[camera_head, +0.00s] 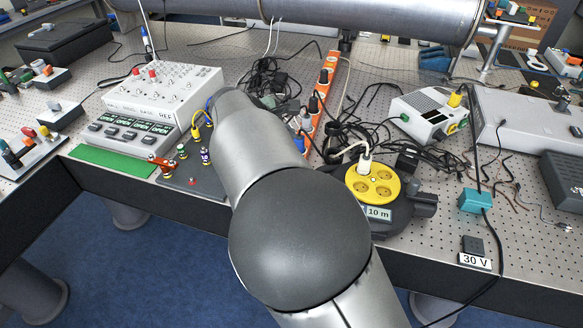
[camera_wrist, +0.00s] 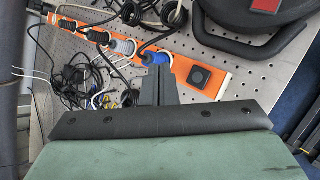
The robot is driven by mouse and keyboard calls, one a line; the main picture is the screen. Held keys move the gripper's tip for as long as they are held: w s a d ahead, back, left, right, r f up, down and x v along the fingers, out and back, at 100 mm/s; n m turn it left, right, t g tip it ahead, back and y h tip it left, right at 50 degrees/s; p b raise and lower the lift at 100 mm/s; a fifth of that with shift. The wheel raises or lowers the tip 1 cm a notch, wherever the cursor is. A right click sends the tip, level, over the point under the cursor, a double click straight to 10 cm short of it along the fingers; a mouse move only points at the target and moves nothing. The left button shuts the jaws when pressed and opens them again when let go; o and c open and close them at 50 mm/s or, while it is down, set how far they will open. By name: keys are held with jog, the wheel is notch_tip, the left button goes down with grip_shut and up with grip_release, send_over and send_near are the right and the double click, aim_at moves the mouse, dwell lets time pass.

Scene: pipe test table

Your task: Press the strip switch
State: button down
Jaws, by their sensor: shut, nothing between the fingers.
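An orange power strip (camera_head: 326,84) runs across the table behind my arm in the head view. In the wrist view the strip (camera_wrist: 181,65) lies diagonally, with several plugs in it, among them a blue one (camera_wrist: 154,58). A dark square part with a round centre (camera_wrist: 198,77) sits near its right end; I cannot tell for sure whether this is the switch or a socket. My gripper (camera_wrist: 160,72) is shut and empty, its tips overlapping the strip just below the blue plug; contact is not clear. In the head view my arm hides the gripper and the near part of the strip.
A yellow-topped cable reel (camera_head: 384,187) stands right of my arm; its black rim and handle (camera_wrist: 255,48) show in the wrist view. Tangled black cables (camera_head: 268,82) lie beside the strip. A white connector box (camera_head: 165,90) stands at the left.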

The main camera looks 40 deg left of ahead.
jog(key=shift+f+b, duration=3)
jog(key=shift+f, duration=1.35)
jog(key=shift+f, duration=0.4)
jog(key=shift+f+b, duration=0.4)
jog(key=shift+f, duration=0.05)
jog(key=shift+r+p, duration=0.6)
jog(key=shift+r, duration=0.25)
jog(key=shift+r, duration=0.15)
notch_tip(320, 180, up, 5)
jog(key=p, duration=0.3)
jog(key=shift+p, duration=0.4)
